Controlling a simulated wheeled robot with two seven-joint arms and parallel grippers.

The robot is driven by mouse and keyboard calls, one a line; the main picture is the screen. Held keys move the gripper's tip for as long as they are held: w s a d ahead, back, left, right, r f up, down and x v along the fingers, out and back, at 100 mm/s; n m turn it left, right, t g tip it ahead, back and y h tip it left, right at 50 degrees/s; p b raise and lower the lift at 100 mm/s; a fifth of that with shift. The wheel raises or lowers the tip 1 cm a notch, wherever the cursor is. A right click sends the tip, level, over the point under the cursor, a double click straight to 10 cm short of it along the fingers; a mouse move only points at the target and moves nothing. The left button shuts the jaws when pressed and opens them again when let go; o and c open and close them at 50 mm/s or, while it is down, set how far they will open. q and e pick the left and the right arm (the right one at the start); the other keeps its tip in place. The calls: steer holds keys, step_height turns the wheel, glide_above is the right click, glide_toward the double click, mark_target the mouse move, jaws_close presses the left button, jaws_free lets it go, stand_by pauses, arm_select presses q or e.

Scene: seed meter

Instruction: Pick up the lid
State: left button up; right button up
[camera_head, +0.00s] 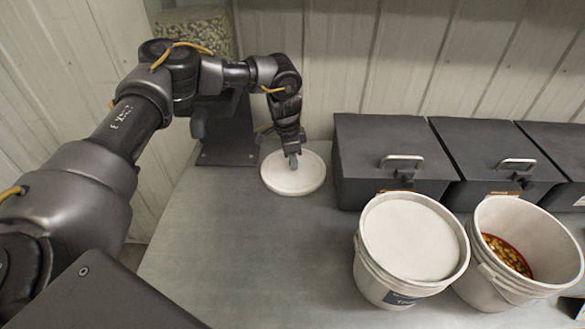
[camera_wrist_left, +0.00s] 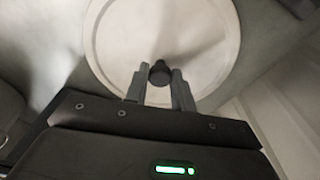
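The lid (camera_head: 306,180) is a round white disc lying flat on the grey table, left of the dark boxes. My left gripper (camera_head: 292,158) points down over the middle of the lid. In the left wrist view the fingertips of my left gripper (camera_wrist_left: 160,82) are on either side of the knob, with little or no visible gap. I cannot tell whether they press on it. My right gripper is not in view.
Several dark boxes with metal handles (camera_head: 395,155) stand along the back wall. A white bucket with a flat white top surface (camera_head: 410,240) and an open bucket holding coloured seeds (camera_head: 505,255) stand in front. The table (camera_head: 240,250) is clear in front of the lid.

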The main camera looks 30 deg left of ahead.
arm_select(q)
steer(key=c, duration=0.4)
steer(key=shift+o, duration=0.2)
